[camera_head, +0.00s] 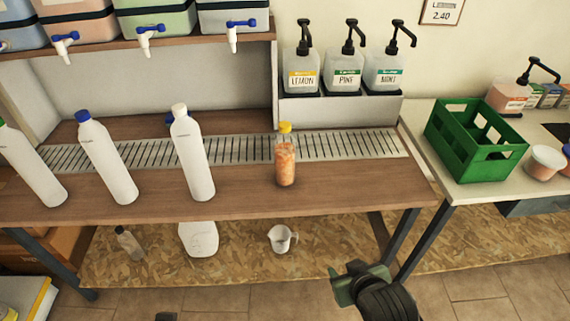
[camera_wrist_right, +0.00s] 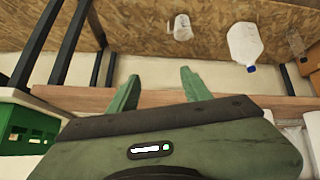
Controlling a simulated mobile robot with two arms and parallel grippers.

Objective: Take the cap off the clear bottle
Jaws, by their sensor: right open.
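A clear bottle with orange contents (camera_head: 286,166) and a yellow cap (camera_head: 285,128) stands upright on the wooden bench, at the front of the slatted drain strip. The cap sits on its neck. My right gripper (camera_head: 356,284) is in front of the bench, low and to the right of this bottle, well apart from it. In the right wrist view its two green fingers (camera_wrist_right: 160,88) are spread with nothing between them. My left gripper does not show clearly.
White bottles (camera_head: 192,155) stand left of the clear bottle. Pump dispensers (camera_head: 344,72) stand behind it, and a green crate (camera_head: 474,140) is on the right-hand table. A jug (camera_head: 281,239), a white canister (camera_head: 198,239) and a small bottle (camera_head: 129,243) are on the lower shelf.

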